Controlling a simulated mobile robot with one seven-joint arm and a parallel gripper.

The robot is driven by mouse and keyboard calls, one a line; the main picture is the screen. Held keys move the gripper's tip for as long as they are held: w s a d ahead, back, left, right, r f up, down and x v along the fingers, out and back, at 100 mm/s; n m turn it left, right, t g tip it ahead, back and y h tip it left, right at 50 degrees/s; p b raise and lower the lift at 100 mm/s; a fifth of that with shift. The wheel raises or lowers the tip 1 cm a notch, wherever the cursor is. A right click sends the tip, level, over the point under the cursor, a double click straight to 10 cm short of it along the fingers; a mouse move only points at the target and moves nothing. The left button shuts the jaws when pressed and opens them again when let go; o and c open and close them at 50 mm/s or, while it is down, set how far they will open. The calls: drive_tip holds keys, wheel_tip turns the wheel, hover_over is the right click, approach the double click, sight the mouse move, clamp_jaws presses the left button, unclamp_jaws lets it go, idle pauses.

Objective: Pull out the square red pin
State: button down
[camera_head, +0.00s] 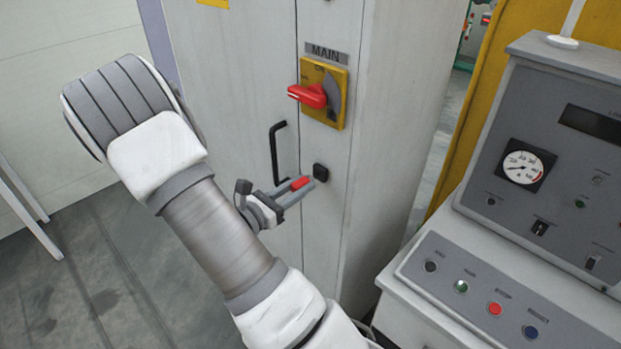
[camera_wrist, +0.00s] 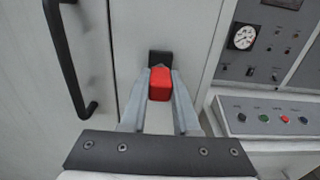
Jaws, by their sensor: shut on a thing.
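In the head view my gripper (camera_head: 303,187) is shut on the red pin (camera_head: 299,183), and the black socket (camera_head: 321,172) lies just past the fingertips. The pin's far end is hidden, so I cannot tell whether it is still inside the socket.
A black door handle (camera_head: 275,153) is left of the gripper. A red rotary switch (camera_head: 308,96) on a yellow plate is above it. A control console (camera_head: 500,285) with buttons and a gauge (camera_head: 522,167) stands at the right. Grey floor is open at the lower left.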

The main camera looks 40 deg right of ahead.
sight(293, 191)
drive_tip(key=shift+s+a, duration=0.15)
drive_tip(key=shift+a, duration=1.6)
